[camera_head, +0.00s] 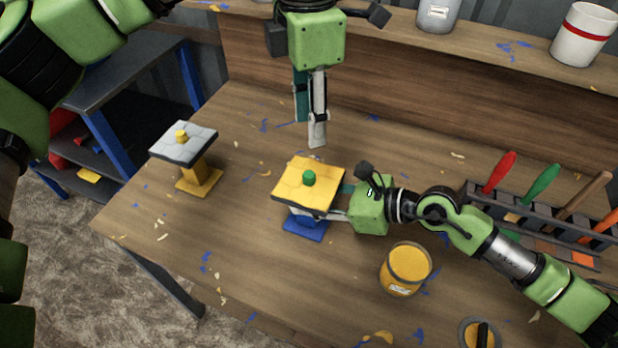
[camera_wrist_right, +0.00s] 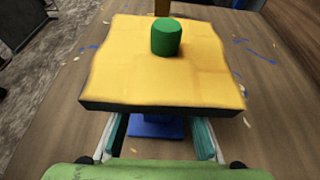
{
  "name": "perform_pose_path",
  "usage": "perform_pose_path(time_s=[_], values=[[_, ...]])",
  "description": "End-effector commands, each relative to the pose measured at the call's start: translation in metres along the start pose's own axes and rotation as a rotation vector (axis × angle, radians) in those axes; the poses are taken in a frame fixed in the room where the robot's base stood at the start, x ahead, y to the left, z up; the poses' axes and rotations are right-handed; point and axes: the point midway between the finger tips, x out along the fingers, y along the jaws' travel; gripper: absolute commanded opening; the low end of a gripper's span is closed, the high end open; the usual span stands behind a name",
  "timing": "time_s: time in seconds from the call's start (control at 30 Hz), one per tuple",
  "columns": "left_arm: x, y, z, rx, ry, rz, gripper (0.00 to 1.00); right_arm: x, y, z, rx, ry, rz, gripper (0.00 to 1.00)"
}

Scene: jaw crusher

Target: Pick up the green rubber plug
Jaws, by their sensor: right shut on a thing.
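The green rubber plug (camera_head: 309,177) stands upright on a yellow square plate (camera_head: 292,193), which sits on top of a blue stand (camera_head: 305,229). The plug also shows in the right wrist view (camera_wrist_right: 166,37), on the yellow plate there. My right gripper (camera_head: 326,215) comes in from the right and is shut on the blue stand, under the plate; the plate hides the grip itself. My left gripper (camera_head: 313,140) hangs pointing down above and behind the plug, apart from it. Its fingers are seen from the side, so their opening is unclear.
A second stand with a grey plate (camera_head: 184,152) and a yellow peg is at the left. A jar of orange stuff (camera_head: 405,268) stands in front right. A tool rack (camera_head: 480,199) is at the right. The table's middle left is clear apart from chips.

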Motion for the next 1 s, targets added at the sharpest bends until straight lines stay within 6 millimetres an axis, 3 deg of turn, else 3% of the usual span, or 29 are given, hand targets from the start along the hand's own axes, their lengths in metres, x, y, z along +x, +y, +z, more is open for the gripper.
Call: perform_pose_path(time_s=[0.17,0.5,0.77,1.0], values=[[0.002,0.0,0.0,0.096,0.016,0.016,0.36,0.0,0.0,0.0,0.0,0.0,-0.001,0.0],[0.056,0.001,-0.001,0.107,0.018,0.016,0.36,0.0,0.0,0.0,0.0,0.0,-0.001,0.0],[0.072,0.001,-0.002,0.105,0.018,0.016,0.36,0.0,0.0,0.0,0.0,0.0,-0.001,0.0],[0.106,0.001,-0.004,0.104,0.018,0.015,0.36,0.0,0.0,0.0,0.0,0.0,-0.001,0.0]])
